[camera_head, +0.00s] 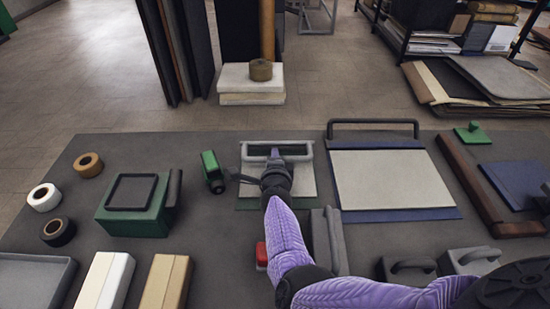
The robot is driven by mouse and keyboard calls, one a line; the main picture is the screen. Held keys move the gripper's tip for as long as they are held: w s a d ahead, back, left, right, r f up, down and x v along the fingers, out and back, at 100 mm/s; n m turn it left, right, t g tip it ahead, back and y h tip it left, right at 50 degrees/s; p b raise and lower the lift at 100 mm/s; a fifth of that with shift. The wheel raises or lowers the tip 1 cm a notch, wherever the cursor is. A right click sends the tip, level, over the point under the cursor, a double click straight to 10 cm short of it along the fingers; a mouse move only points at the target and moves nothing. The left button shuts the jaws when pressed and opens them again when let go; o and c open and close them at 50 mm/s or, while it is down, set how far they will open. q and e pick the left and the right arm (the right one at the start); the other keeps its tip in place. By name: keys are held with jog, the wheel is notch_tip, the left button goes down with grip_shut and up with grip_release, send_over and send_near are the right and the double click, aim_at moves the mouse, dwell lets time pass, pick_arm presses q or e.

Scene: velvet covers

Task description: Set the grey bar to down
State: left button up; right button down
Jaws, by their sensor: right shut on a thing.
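The grey bar (250,151) is a light grey U-shaped piece at the far end of a small green-edged board (247,204) with a pale sheet (306,183), near the table's far middle. My right gripper (275,160) reaches over the board from the near side and is shut on the bar's middle. The gripper hides part of the bar and board, so the bar's exact tilt is hard to tell. My left gripper is not in view.
A green tool (210,165) with a black part lies close left of the board. A larger blue-edged board (390,180) with a dark bar (373,122) stands right. A grey upright block (325,240) and a red object (261,255) are near my forearm.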

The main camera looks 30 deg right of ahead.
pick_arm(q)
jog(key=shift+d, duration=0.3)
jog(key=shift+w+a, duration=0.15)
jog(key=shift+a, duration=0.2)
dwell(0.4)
